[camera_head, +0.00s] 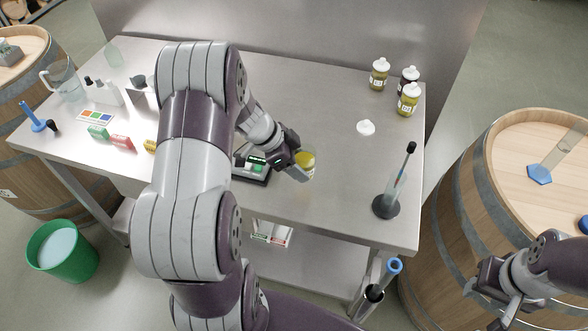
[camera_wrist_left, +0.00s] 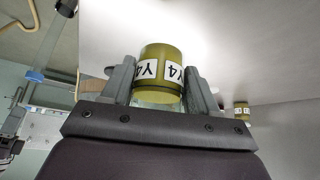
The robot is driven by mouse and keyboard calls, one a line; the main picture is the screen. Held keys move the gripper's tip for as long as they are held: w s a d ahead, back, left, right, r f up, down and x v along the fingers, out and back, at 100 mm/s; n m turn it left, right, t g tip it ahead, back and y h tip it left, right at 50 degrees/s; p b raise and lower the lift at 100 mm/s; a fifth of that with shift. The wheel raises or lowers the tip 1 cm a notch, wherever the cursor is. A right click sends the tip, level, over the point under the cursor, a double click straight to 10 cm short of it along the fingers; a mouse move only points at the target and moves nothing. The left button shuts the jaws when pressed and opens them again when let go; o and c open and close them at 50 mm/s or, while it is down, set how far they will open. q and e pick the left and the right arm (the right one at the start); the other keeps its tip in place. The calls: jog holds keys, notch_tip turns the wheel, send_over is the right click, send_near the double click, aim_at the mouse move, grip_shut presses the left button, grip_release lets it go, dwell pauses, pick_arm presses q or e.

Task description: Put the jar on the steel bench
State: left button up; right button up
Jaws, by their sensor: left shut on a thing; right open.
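A yellow-green jar (camera_head: 307,158) is between the fingers of my left gripper (camera_head: 300,163), over the front middle of the steel bench (camera_head: 330,206). In the left wrist view, the jar (camera_wrist_left: 160,65) has white labels reading "Y4", and my left gripper (camera_wrist_left: 160,85) is shut on it with a finger on each side. I cannot tell whether the jar touches the bench top. My right gripper (camera_head: 497,292) is open and empty at the lower right, in front of the right barrel. My left arm hides part of the bench's left half.
A white cap (camera_head: 366,128) lies on the bench right of the jar. Lidded jars (camera_head: 408,99) stand at the back right corner. A cylinder in a dark stand (camera_head: 386,206) is at the front right. A dark device (camera_head: 252,172) sits left of the gripper.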

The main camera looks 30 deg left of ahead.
pick_arm(q)
jog(key=shift+w+a+f, duration=0.2)
jog(key=shift+a, duration=0.2)
notch_tip(320, 180, down, 3)
jog(key=shift+s+f, duration=0.15)
jog(key=shift+f, duration=0.35)
jog(key=shift+f, duration=0.1)
jog(key=o, duration=1.3)
